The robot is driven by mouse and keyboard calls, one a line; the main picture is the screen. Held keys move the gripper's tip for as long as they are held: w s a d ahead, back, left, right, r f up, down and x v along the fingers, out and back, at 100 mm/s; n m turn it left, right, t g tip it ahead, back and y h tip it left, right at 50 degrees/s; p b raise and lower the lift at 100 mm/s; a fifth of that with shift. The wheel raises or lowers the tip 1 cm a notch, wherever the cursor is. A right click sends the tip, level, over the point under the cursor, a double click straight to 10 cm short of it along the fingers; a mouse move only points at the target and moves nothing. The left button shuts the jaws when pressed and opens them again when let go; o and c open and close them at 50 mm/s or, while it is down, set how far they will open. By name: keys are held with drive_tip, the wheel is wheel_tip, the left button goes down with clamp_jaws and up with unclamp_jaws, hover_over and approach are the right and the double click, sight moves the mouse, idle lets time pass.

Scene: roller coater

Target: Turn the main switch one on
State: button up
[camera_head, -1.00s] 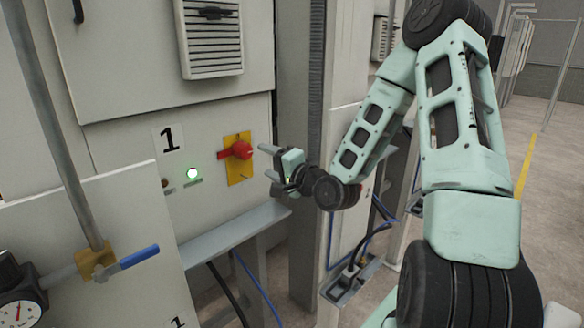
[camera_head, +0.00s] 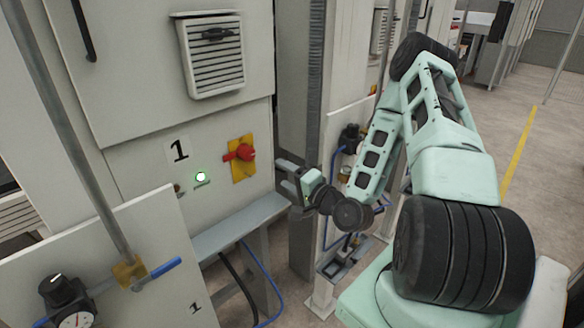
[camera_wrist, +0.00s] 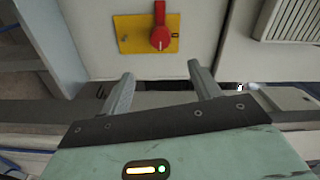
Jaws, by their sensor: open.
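A panel with a blue-handled valve (camera_head: 162,272) and a gauge (camera_head: 75,318) stands at front left. A vertical post (camera_head: 311,130) is right of the cabinet.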

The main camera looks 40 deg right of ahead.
drive_tip(key=shift+s+p, duration=0.3)
drive_tip(key=shift+s, duration=0.6)
